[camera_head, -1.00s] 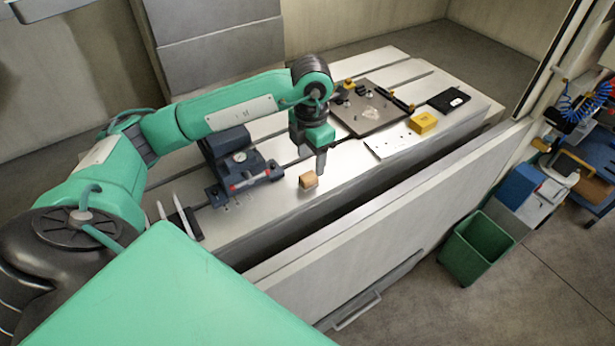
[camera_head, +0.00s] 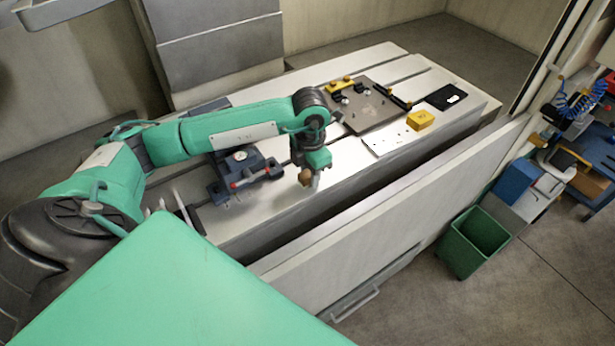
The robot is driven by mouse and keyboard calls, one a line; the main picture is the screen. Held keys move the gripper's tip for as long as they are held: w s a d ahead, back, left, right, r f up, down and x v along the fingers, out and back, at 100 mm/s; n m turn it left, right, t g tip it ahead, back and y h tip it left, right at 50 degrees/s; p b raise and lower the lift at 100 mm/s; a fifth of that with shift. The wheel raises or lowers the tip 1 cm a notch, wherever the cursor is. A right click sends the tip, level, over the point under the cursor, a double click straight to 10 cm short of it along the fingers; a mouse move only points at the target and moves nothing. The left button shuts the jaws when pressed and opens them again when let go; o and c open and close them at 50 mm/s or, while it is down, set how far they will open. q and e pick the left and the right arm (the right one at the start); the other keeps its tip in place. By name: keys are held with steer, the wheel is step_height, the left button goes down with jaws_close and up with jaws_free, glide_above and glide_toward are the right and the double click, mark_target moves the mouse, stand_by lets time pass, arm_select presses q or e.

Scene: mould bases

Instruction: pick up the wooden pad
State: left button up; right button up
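The wooden pad (camera_head: 304,178) is a small brown block near the front edge of the grey machine table, right of the dark vise. My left gripper (camera_head: 312,181) points down at the pad, and its finger overlaps the pad's right side in the head view. The fingers are small and partly hidden, so I cannot tell whether they are open or shut on the pad. I also cannot tell whether the pad still touches the table. My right gripper is not in view.
The dark vise (camera_head: 243,168) stands close left of the gripper. A mould plate with fittings (camera_head: 372,108), a yellow block (camera_head: 420,120) and a black plate (camera_head: 447,97) lie farther right. A green bin (camera_head: 474,240) stands on the floor beyond the table's raised front panel (camera_head: 385,225).

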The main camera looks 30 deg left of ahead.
arm_select(q)
steer(key=c, duration=0.4)
steer(key=shift+r, duration=0.1)
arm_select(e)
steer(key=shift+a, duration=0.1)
